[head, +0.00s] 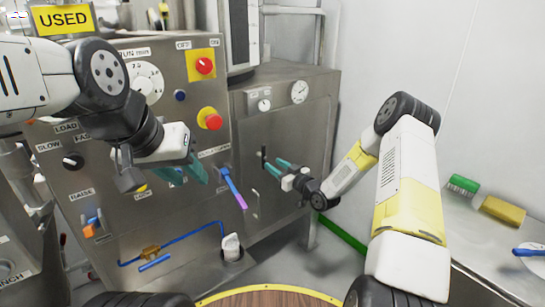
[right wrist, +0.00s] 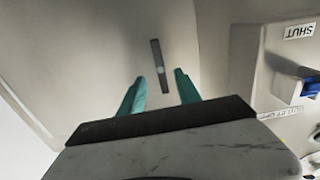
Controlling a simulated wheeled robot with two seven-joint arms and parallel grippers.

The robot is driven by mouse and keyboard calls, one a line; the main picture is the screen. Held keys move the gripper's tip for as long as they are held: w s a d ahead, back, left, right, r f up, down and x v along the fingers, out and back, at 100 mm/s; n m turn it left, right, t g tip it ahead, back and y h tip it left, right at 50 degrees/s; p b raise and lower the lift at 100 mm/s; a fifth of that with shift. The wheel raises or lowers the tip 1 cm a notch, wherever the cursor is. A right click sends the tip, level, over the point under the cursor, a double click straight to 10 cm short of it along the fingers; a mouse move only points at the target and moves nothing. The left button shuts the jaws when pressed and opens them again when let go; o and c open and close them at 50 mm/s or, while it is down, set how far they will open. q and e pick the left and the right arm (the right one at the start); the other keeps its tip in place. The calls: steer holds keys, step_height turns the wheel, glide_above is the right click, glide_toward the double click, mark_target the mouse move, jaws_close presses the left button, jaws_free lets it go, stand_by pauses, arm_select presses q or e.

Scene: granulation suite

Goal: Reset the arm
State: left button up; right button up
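My right gripper (head: 272,164) reaches to the steel cabinet front from the right. Its teal fingers are apart with nothing between them, as the right wrist view also shows (right wrist: 158,88). A slim dark upright handle (head: 264,158) is on the panel just ahead of the fingertips; in the right wrist view this dark bar (right wrist: 158,66) lies beyond the fingers, apart from them. My left gripper (head: 188,172) hangs in front of the control panel. Its teal fingers look apart and empty, partly hidden by its own body.
The control panel carries red buttons (head: 205,66), a dial (head: 145,82) and a blue and purple lever (head: 232,187). A gauge (head: 299,92) is on the cabinet. A steel bench on the right holds a green brush (head: 463,185) and a yellow sponge (head: 503,211). A round wooden top (head: 270,299) is at the bottom.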

steer(key=s+d+r+m+g+h, duration=0.1)
steer(key=s+d+r+h, duration=0.25)
steer(key=r, duration=0.25)
steer(key=s+d+r+g+h, duration=0.2)
steer(key=s+d+r, duration=0.15)
steer(key=r, duration=0.35)
steer(key=s+d+r+m+g+h, duration=0.1)
steer(key=s+d+r+h, duration=0.1)
steer(key=s+r+h, duration=0.3)
steer(key=s+r+m+g+y, duration=0.1)
steer(key=s+r+m+g, duration=0.1)
steer(key=s, duration=1.2)
steer(key=s+r+m+g+y, duration=0.1)
steer(key=s+r, duration=0.3)
steer(key=s, duration=1.1)
steer(key=shift+s+d+r+m+g, duration=0.25)
steer(key=shift+d+m+g, duration=0.2)
steer(key=shift+m+g, duration=0.35)
arm_select(q)
steer(key=shift+c, duration=0.4)
